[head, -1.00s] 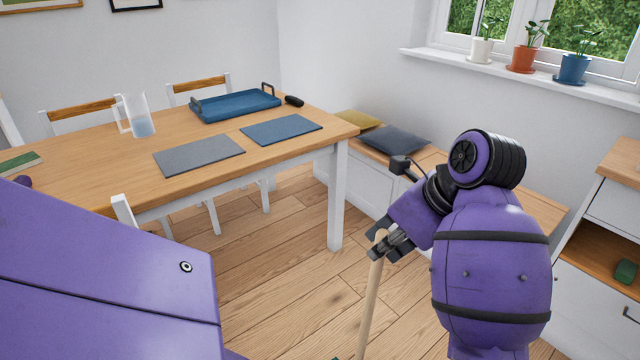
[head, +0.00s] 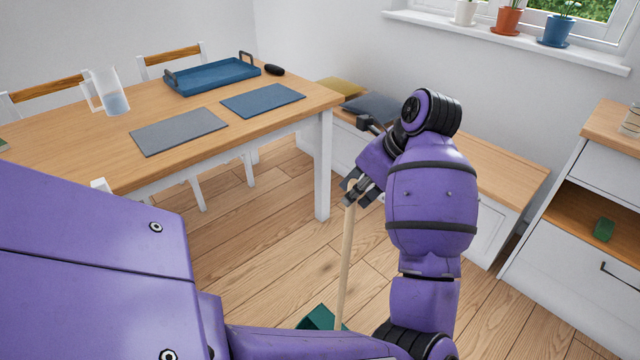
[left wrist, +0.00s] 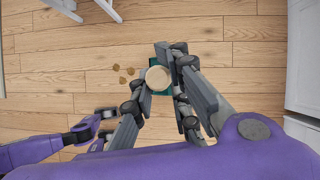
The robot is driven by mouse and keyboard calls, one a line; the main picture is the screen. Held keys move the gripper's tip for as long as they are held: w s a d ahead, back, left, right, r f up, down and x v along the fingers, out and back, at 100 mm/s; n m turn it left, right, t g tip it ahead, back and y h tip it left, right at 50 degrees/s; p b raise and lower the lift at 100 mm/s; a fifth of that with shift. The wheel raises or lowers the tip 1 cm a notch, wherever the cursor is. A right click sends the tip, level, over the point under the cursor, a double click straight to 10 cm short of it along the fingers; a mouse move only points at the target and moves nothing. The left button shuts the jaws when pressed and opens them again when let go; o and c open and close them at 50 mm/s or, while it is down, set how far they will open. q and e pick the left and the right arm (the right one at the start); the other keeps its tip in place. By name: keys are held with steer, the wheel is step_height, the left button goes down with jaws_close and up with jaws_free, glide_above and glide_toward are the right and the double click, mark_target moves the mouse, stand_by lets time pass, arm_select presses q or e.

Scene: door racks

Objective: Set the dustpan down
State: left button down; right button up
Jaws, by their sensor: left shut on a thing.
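The dustpan has a green pan (head: 320,318) and a long pale wooden handle (head: 346,262). My left gripper (head: 352,192) is shut around the handle near its top. The handle stands nearly upright, and the pan is low over the floor at the bottom of the head view, partly hidden by my arm. I cannot tell whether it touches the floor. In the left wrist view, the round handle end (left wrist: 158,78) sits between the fingers, with a little green pan behind it. My right gripper (left wrist: 106,128) shows there at the left, its fingers apart and empty.
Several small brown bits (left wrist: 125,75) lie on the wooden floor beside the pan. A dining table (head: 240,128) stands at the left, a bench (head: 500,168) behind my arm and a white cabinet (head: 570,255) at the right. Bare floor (head: 265,235) lies between table and arm.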

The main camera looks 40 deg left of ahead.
arm_select(q)
steer(key=w+a+f, duration=0.3)
steer(key=a+f, duration=0.1)
steer(key=f, duration=0.5)
steer(key=shift+w+a+f, duration=0.15)
steer(key=shift+w, duration=0.2)
steer(key=c, duration=1.6)
jaws_free()
steer(key=shift+c, duration=0.2)
